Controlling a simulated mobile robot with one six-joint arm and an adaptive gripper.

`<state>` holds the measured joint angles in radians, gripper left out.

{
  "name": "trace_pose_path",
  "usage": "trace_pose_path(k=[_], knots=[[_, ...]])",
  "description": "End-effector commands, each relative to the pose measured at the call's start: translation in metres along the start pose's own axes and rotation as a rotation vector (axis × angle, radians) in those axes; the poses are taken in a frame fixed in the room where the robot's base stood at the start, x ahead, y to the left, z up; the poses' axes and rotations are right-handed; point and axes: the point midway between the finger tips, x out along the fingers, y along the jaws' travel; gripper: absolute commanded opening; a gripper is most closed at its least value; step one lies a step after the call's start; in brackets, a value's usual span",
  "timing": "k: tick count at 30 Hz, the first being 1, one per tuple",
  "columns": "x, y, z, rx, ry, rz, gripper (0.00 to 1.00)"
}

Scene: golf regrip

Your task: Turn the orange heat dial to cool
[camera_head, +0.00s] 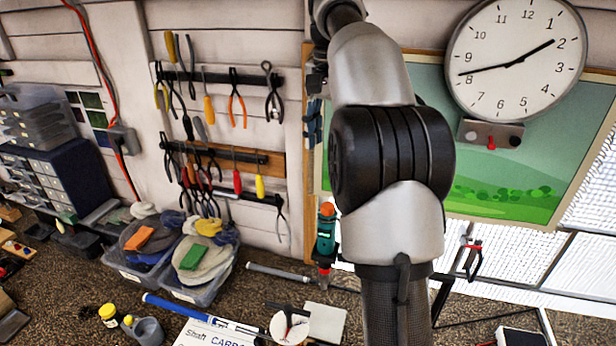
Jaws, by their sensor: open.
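A teal and black heat tool (326,245) stands upright just left of my arm, in the middle of the head view. Its rounded orange top piece (327,210) is in sight; I cannot read a setting or any marking on it. My gripper (316,92) shows small and dark at the left of my arm's upper end, partly hidden by the arm. It is open, above and apart from the teal tool. I see nothing held in it.
Pliers and screwdrivers hang on wall racks (235,152). Clear bins (197,262) with pads stand on the speckled bench. A blue-ended shaft (185,310) and a white sheet lie in front. A clock (515,58) hangs at the upper right. My arm blocks the centre.

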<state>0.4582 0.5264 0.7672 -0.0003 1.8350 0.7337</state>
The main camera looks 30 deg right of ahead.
Motion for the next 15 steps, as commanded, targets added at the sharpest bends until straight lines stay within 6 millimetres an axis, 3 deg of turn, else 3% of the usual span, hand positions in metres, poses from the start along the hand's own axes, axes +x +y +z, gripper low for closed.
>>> trace_pose_path(k=[2, 7, 15], knots=[[-0.005, 0.001, -0.008, 0.028, -0.007, 0.006, 0.47], [0.005, 0.002, -0.012, 0.048, -0.012, 0.011, 0.47], [0.058, 0.003, -0.01, 0.045, -0.013, 0.012, 0.47]])
